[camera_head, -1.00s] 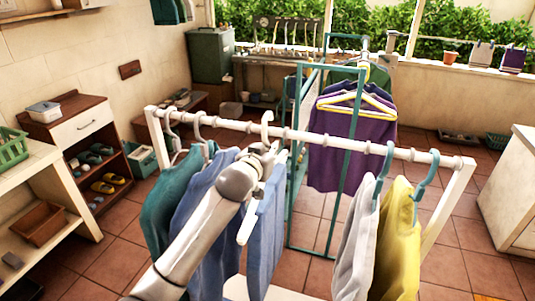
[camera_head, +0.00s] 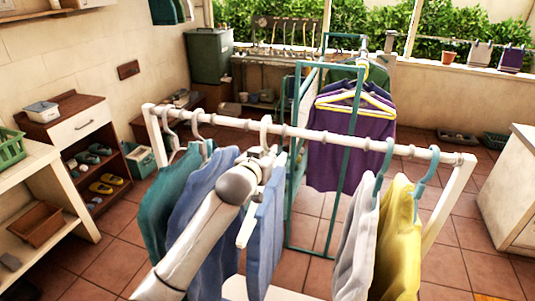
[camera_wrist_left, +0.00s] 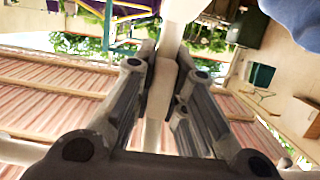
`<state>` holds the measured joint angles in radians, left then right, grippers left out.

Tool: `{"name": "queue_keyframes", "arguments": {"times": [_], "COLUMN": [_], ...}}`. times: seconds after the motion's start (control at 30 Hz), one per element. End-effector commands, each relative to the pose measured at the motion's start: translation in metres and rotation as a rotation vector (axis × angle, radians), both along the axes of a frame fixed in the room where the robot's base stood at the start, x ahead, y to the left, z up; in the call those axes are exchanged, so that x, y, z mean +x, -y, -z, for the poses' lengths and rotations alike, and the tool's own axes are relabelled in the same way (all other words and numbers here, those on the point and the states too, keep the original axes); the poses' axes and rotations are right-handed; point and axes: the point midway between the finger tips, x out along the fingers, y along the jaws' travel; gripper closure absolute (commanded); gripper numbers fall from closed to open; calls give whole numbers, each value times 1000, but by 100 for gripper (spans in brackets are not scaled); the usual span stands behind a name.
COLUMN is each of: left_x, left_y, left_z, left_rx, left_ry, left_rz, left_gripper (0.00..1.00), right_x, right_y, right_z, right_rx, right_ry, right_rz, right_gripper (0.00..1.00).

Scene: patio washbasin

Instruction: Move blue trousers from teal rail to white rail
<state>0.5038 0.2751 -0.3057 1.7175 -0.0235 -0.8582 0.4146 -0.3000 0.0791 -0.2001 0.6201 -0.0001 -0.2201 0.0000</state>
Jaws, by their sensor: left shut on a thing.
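The blue trousers (camera_head: 265,235) hang from a pale hanger (camera_head: 265,128) at the white rail (camera_head: 325,141), between the blue garment on the left and the grey one on the right. The hanger's hook shows at the rail and its top stands slightly above it. I cannot tell whether its weight rests there. My left gripper (camera_head: 267,160) is just below the rail, at the hanger's neck. In the left wrist view its fingers (camera_wrist_left: 165,85) are shut on the pale hanger stem. The teal rail (camera_head: 330,66) stands behind, carrying purple clothing. My right gripper is not in view.
Teal (camera_head: 168,205) and blue (camera_head: 203,200) garments hang close on the left of the trousers. Grey (camera_head: 356,240) and yellow (camera_head: 398,235) garments hang on the right. The rail between the trousers and the grey garment is free. A purple garment (camera_head: 335,165) hangs behind.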

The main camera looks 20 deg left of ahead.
Motion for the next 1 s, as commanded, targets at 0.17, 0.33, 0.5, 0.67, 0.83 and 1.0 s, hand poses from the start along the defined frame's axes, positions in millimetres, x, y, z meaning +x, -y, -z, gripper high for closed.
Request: {"name": "queue_keyframes", "arguments": {"times": [0.17, 0.33, 0.5, 0.67, 0.83, 1.0], "left_x": [0, 0, 0, 0, 0, -6], "left_y": [0, 0, 0, 0, 0, 0], "left_z": [3, 3, 3, 4, 5, 6], "left_rx": [0, 0, 0, 0, 0, 0], "left_ry": [5, 5, 5, 3, 1, -4], "left_rz": [0, 0, 0, 0, 0, 0], "left_gripper": [100, 100, 78, 62, 62, 62], "right_x": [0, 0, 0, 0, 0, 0], "right_y": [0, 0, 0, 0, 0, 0], "right_z": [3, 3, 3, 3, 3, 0], "right_rx": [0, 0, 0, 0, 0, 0], "right_ry": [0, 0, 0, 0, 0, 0], "right_rz": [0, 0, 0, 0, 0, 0], "right_gripper": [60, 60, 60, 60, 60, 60]}}
